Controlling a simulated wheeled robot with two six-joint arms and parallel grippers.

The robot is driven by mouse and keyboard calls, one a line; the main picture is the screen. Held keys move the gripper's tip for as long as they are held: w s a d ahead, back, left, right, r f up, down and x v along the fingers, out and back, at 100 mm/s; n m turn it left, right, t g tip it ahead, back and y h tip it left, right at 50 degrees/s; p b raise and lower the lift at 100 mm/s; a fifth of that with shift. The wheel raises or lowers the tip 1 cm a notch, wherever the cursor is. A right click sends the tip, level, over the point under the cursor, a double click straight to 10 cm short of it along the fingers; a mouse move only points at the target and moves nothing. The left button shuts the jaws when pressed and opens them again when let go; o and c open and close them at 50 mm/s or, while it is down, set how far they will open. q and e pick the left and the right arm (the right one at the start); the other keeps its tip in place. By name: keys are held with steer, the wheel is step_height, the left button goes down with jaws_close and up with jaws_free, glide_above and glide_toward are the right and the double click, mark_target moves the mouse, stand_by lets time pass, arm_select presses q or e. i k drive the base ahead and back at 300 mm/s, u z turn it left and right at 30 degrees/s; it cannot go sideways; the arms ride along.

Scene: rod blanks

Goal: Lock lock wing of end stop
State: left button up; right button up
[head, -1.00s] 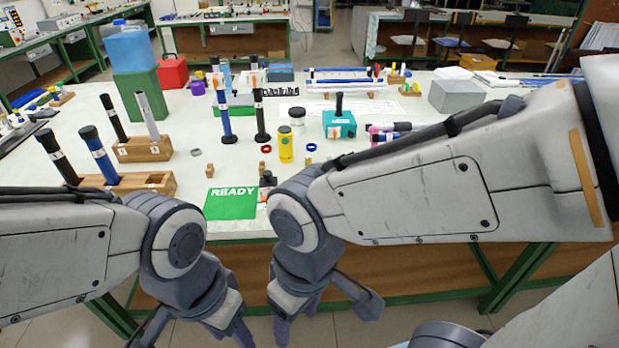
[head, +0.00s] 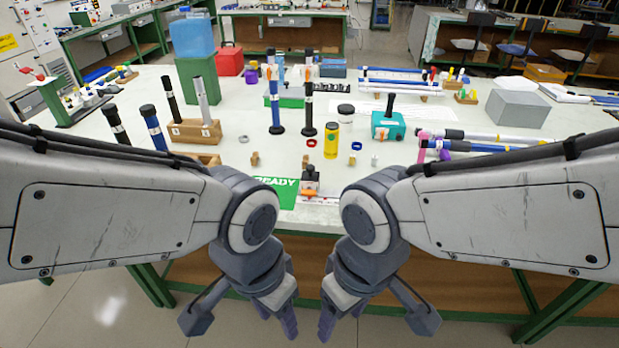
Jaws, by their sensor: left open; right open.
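The end stop (head: 311,178) looks like a small dark block with a light band and a black knob on top. It sits near the front edge of the table, on a white scale strip (head: 325,199). An orange lock wing (head: 309,193) shows at its front; its exact angle is too small to tell. My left gripper (head: 277,318) and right gripper (head: 340,318) hang in front of the table, below its edge. Both are open and empty, apart from the end stop.
A green READY card (head: 276,187) lies left of the end stop. Behind stand a yellow canister (head: 331,140), a teal block (head: 388,126) and upright rods (head: 275,105). Wooden rod holders (head: 196,132) stand left. Several tubes (head: 490,137) lie right.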

mark_target(308, 192)
steer(key=z, duration=0.05)
steer(key=k, duration=0.5)
steer(key=u, duration=0.85)
steer(key=i, duration=0.75)
steer(key=z, duration=0.5)
